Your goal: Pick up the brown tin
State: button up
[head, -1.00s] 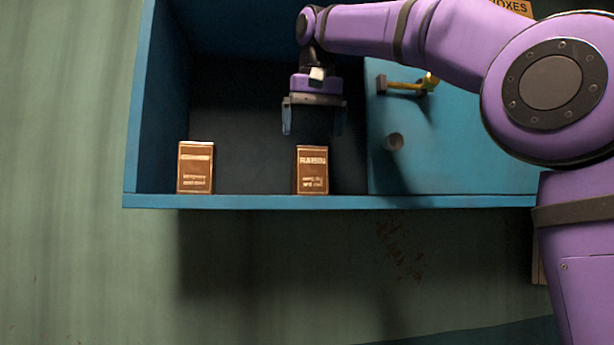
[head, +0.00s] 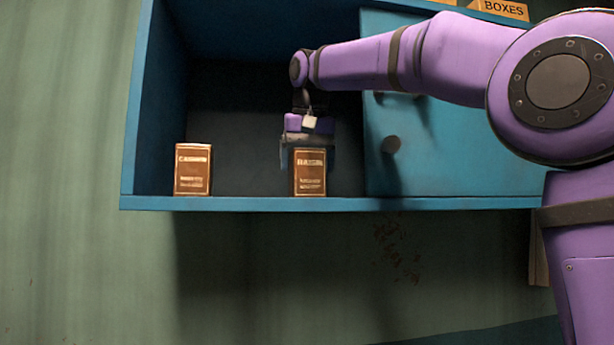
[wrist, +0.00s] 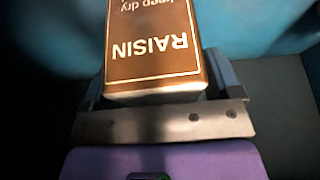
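A brown tin (head: 310,174) with pale lettering stands upright on the right part of the open cabinet shelf. In the wrist view this tin (wrist: 158,70) reads RAISIN upside down and fills the space in front of my palm. My gripper (head: 308,163) points down at its top. A finger shows on either side of the tin, with the gripper open; contact with the sides cannot be told. A second brown tin (head: 193,170) stands upright to the left on the same shelf, clear of my gripper. Its lettering is too blurred to read.
The blue cabinet (head: 240,203) has a left wall, a back and a front shelf edge around the tins. A blue door (head: 460,150) with a round knob (head: 390,144) closes its right part. A BOXES label (head: 503,9) is above. Shelf room lies between the tins.

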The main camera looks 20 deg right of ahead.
jog(key=c, duration=0.8)
jog(key=shift+r, duration=0.2)
